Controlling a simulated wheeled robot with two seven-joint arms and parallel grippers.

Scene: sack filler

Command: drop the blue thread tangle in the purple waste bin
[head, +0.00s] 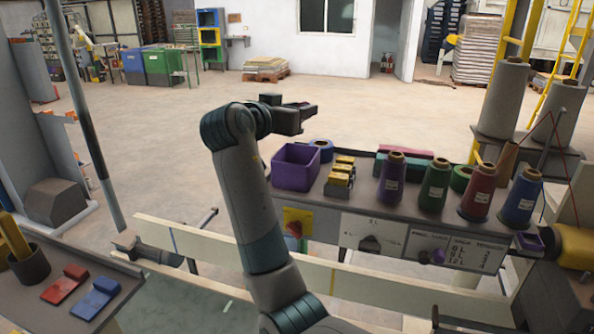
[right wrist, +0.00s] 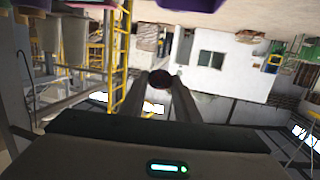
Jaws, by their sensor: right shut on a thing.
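The purple waste bin (head: 295,170) is an open box at the left end of the grey machine shelf. Its purple edge also shows at the top of the right wrist view (right wrist: 190,4). My right gripper (head: 308,107) is raised and appears above the bin in the head view. It is shut on a small dark maroon-purple thing (right wrist: 160,80), seen between the fingertips in the right wrist view. Its colour does not look blue, and I cannot tell whether it is the thread tangle. I see no clear blue tangle elsewhere. My left gripper is out of view.
Right of the bin are yellow-topped blocks (head: 341,176), a blue roll (head: 322,150), and purple, green, red and blue thread cones (head: 435,186). A side table at left holds a red block (head: 66,284) and a blue block (head: 96,298). A pale rail (head: 190,240) runs in front.

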